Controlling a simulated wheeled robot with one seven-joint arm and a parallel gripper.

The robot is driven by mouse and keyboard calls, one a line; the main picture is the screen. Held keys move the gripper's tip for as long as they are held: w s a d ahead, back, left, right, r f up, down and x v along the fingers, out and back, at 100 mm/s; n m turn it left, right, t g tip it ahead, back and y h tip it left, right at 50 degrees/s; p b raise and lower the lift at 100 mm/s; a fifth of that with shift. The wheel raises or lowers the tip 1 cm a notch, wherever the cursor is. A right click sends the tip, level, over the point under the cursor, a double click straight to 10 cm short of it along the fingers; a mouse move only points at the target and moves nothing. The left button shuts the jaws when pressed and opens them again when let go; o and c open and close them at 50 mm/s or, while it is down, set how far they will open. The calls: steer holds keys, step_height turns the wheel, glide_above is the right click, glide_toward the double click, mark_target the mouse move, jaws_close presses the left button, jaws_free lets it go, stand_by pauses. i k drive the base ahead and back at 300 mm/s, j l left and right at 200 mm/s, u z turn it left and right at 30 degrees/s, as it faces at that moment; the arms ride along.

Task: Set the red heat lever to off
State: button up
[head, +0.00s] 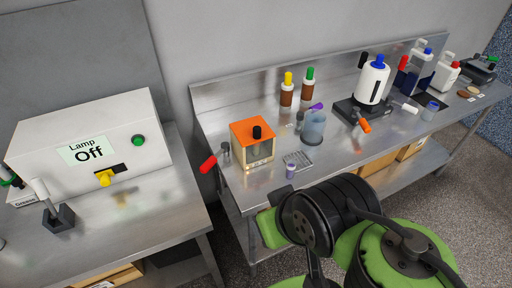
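A red lever handle (208,164) sticks out at the left end of the middle steel bench, tilted down to the left. A grey metal piece lies by its inner end, left of an orange-topped box (250,128) with a black knob. Whether the lever belongs to that box, and whether it stands at on or off, I cannot tell; no label on it is readable. My green and black arm fills the bottom centre and right, in front of the bench. My gripper's fingers do not show.
A white lamp box (105,115) reading "Lamp Off", with a yellow lever (104,178), stands on the left bench. A blue-grey beaker (313,127), brown bottles and a white canister (372,82) stand on the middle bench. A gap separates the benches.

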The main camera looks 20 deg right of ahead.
mark_target(211, 161)
steer(key=i+j+u, duration=0.3)
steer(key=j, duration=0.2)
steer(key=i+j+u, duration=0.3)
steer(key=i+j, duration=0.05)
steer(key=j, duration=0.1)
